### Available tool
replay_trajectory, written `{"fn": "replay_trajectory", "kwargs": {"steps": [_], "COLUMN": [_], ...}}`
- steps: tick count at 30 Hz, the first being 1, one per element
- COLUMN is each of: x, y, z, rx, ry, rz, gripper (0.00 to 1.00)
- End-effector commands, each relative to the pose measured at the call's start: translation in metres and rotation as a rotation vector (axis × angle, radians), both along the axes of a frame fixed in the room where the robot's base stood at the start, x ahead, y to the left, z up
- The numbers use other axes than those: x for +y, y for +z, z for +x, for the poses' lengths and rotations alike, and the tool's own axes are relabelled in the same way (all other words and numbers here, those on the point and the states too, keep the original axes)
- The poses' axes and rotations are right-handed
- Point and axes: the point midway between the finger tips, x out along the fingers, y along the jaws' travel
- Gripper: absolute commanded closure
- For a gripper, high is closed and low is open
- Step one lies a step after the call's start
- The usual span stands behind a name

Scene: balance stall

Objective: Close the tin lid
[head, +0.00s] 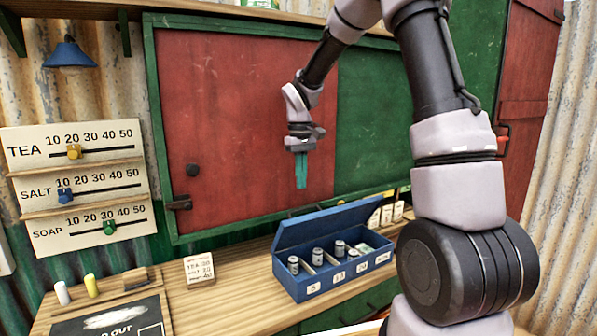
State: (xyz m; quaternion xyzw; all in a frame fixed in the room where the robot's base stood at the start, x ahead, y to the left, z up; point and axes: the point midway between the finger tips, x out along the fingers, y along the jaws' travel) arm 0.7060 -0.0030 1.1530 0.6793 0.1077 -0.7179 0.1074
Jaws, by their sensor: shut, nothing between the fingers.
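A blue tin (338,281) stands on the wooden counter, right of the middle. Its lid (334,223) is raised at the back, so the inside shows. Inside are several small grey cylindrical weights in compartments, with white number labels on the front wall. My gripper (301,185) hangs above and behind the tin's left part, in front of the red shutter. Its teal fingers point down and are shut with nothing between them. It looks apart from the lid.
My arm hides the counter at the right. A price card (199,268) stands left of the tin. A dark board (105,318), chalk sticks and an eraser (136,279) lie at the left. The red and green shutter (250,120) rises behind. Slider boards (78,180) hang left.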

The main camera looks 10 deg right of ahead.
Motion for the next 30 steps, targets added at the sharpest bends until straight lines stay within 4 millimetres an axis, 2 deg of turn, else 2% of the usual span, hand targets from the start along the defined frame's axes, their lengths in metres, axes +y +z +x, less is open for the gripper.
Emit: {"fn": "replay_trajectory", "kwargs": {"steps": [3,10,23,30], "x": [0.000,0.000,0.000,-0.003], "y": [-0.022,-0.046,-0.050,-0.050], "z": [-0.002,-0.003,-0.003,-0.010], "rx": [0.003,0.001,-0.002,-0.039], "ry": [0.000,-0.001,-0.001,-0.002], "rz": [0.000,0.001,0.001,0.012], "gripper": [1.00,1.00,1.00,1.00]}}
